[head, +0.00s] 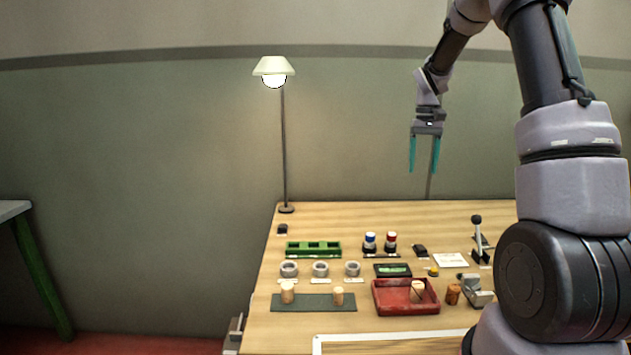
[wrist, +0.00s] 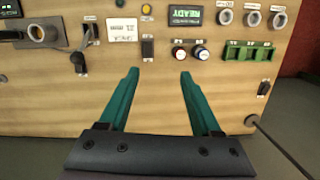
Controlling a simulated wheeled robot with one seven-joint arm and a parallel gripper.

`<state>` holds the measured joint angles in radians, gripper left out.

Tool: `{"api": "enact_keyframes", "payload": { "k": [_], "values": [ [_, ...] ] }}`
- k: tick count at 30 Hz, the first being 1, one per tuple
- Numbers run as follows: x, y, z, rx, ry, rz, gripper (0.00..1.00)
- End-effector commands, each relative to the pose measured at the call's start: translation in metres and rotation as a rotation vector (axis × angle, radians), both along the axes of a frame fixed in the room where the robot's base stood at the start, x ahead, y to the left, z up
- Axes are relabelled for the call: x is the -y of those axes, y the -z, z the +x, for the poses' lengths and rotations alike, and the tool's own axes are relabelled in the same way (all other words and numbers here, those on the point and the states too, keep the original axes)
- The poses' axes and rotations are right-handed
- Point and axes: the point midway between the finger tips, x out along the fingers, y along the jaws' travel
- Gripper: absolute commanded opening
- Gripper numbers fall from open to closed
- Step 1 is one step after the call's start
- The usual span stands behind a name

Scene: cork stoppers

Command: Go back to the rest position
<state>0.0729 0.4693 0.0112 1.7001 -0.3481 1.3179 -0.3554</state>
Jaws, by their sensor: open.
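My gripper (head: 424,155) hangs high above the back of the wooden table (head: 300,335) in the head view, fingers pointing down. Its two teal fingers are apart, with nothing between them in the wrist view (wrist: 155,78). Cork stoppers stand on the table. Two light corks, a left one (head: 288,293) and a right one (head: 338,296), are on a dark mat (head: 313,307). One light cork (head: 417,291) is in a red tray (head: 378,305). A darker cork (head: 453,294) stands just right of the tray.
A green slotted block (head: 313,255), three grey rings (head: 320,269), blue-topped (head: 370,241) and red-topped (head: 390,241) pieces, a small display (head: 393,270) and a lever (head: 477,235) are on the table. A tall lamp (head: 284,140) rises at the back left. The air around my gripper looks clear.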

Motion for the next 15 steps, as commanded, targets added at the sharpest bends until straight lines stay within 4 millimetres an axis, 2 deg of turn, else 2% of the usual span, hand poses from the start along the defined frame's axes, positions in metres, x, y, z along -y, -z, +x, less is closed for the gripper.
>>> {"api": "enact_keyframes", "payload": {
  "k": [1,6,9,15],
  "values": [
    [-0.005,-0.025,-0.013,0.044,0.013,0.003,0.65],
    [-0.02,-0.086,-0.059,0.176,0.063,0.023,0.65],
    [-0.029,-0.115,-0.089,0.256,0.093,0.039,0.65],
    [-0.044,-0.157,-0.156,0.41,0.156,0.081,0.65]
  ]
}}
